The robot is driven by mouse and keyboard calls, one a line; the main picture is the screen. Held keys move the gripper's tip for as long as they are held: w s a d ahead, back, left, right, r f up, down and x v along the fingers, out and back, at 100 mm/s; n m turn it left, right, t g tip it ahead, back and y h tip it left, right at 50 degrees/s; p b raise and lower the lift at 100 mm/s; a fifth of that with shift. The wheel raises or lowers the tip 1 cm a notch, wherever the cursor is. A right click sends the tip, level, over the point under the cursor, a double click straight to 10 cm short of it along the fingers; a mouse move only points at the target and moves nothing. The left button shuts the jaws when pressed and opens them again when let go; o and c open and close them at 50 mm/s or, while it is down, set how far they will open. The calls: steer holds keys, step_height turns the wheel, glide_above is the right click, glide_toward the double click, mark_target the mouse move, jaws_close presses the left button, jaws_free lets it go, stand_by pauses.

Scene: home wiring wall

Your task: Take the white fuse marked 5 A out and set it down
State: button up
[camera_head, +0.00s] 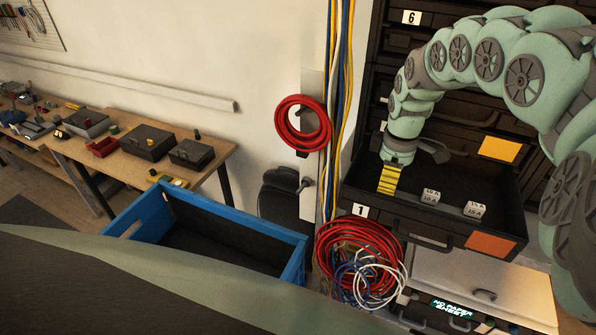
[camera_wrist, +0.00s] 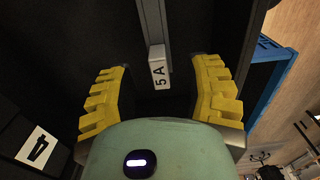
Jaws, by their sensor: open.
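The white fuse marked 5 A (camera_wrist: 157,68) shows in the wrist view, at the end of a grey strip (camera_wrist: 151,22) against a dark surface. My gripper (camera_wrist: 161,64) is open, with one yellow finger on each side of the fuse and a gap on both sides. Nothing is held. In the head view my gripper (camera_head: 389,179) points down into the left part of an open dark drawer (camera_head: 418,228). There the 5 A fuse is hidden behind my gripper. How far the fingertips are above the fuse is unclear.
Two other white marked blocks, one (camera_head: 429,197) and another (camera_head: 475,210), sit right of my gripper in the drawer. Its walls surround my gripper. A blue crate (camera_head: 290,266) stands open at left. A workbench (camera_head: 120,165) stands further left.

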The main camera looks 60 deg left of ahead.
steer(key=shift+f, duration=0.75)
jaws_close()
